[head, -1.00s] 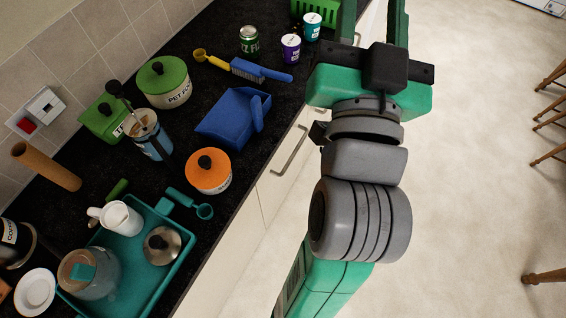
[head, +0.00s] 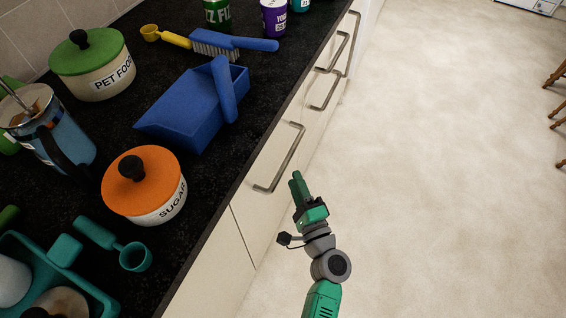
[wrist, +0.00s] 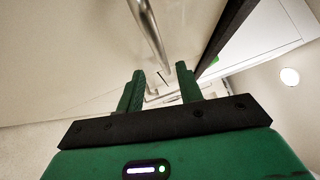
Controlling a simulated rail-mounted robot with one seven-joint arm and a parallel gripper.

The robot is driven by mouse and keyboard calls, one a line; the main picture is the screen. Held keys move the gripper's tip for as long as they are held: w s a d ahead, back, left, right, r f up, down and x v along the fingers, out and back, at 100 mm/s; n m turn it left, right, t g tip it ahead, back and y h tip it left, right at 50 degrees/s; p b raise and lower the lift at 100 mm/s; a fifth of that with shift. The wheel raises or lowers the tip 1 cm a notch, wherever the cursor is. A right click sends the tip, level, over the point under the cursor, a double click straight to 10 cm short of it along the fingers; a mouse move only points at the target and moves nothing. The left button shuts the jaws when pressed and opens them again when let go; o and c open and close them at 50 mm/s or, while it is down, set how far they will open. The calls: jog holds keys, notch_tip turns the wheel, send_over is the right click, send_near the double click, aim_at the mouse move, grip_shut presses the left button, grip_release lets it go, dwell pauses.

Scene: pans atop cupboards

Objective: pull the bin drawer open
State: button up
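A cream cupboard front (head: 258,218) runs below the black worktop, with a long grey bar handle (head: 291,158) on the nearest panel. No label shows which panel is the bin drawer. The panel by this handle looks flush with the front. My gripper (head: 296,177) is just right of the handle's lower part, out from the front. In the wrist view my gripper (wrist: 160,78) has its two green fingers apart with nothing between them. A bar handle (wrist: 150,28) shows ahead, beyond the fingertips. I cannot tell whether the fingers touch it.
More bar handles (head: 328,92) lie farther along the front. On the worktop (head: 215,178) stand an orange-lidded sugar pot (head: 145,187), a blue dustpan (head: 190,112), a brush (head: 215,42) and a pet food pot (head: 92,65).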

aim_at(287, 159)
jog(key=b+x, duration=0.1)
jog(key=x, duration=0.6)
jog(key=shift+w+r, duration=0.1)
grip_shut()
